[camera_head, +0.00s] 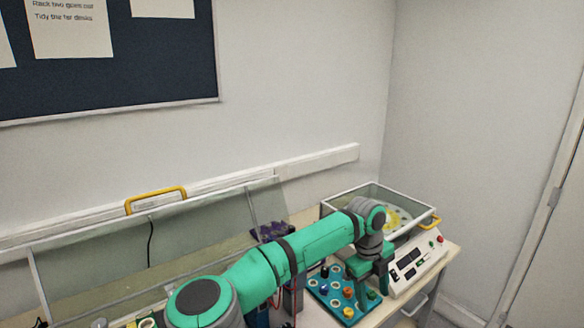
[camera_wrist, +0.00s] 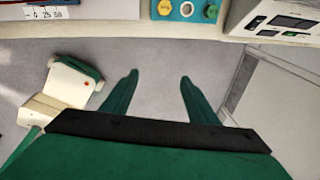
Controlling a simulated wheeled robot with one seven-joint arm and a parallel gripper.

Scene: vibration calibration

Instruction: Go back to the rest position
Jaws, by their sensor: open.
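My gripper (camera_wrist: 158,76) is open, with its two green fingers apart and nothing between them. In the wrist view the floor shows between and beyond the fingers. In the head view my teal arm reaches out to the right, and my gripper (camera_head: 371,283) points down beside the teal board (camera_head: 337,307). The board carries several coloured pieces, and my arm hides part of it. The board's near edge also shows in the wrist view (camera_wrist: 186,14), ahead of the fingertips.
A long clear guard with a yellow handle (camera_head: 155,195) runs along the back. The bench's front edge (camera_wrist: 130,30) lies ahead of the fingers; open floor (camera_wrist: 155,58) is below.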

